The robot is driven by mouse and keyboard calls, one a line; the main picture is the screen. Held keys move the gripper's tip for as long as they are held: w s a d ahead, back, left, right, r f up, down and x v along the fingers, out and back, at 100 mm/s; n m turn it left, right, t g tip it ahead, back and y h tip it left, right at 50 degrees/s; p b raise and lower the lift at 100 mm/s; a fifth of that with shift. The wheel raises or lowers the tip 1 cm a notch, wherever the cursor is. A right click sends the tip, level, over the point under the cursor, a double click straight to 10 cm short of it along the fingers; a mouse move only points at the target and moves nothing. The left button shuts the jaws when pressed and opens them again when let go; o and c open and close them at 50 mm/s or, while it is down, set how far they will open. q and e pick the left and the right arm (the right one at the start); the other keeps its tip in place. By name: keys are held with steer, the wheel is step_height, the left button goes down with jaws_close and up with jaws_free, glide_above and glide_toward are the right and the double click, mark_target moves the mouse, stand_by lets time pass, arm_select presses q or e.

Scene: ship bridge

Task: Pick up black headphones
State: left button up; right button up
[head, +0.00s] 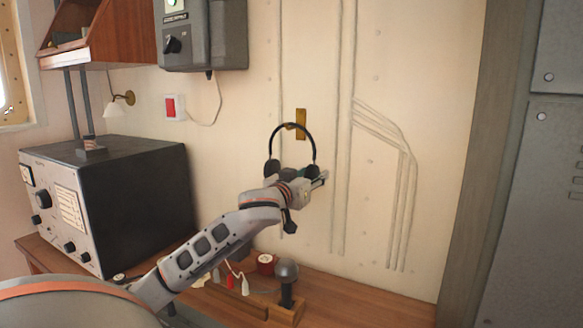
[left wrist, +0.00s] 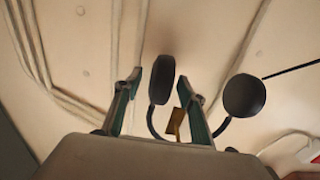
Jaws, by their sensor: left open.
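The black headphones (head: 292,125) hang by their headband from a brass hook plate (head: 301,118) on the cream wall. My left gripper (head: 312,178) is at the height of the ear cups, just below the headband arch. In the left wrist view, the gripper (left wrist: 158,82) is open. One ear cup of the headphones (left wrist: 161,80) shows between its two fingers, with no clear contact. The other cup lies outside, right of the right finger. Part of the headband is hidden behind the fingers. My right gripper is not in view.
A wooden desk (head: 355,300) below carries a dark radio set (head: 140,185) at left, a round-knobbed lever (head: 286,272) and a red round item (head: 266,262). A grey box (head: 205,35) is on the wall above. The wall right of the headphones has raised conduits.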

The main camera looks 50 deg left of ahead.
arm_select(q)
steer(key=shift+w+a, duration=0.1)
steer(key=shift+w, duration=0.35)
steer(key=shift+c, duration=0.3)
steer(key=c, duration=1)
steer(key=shift+o, duration=0.2)
steer(key=shift+r, duration=0.1)
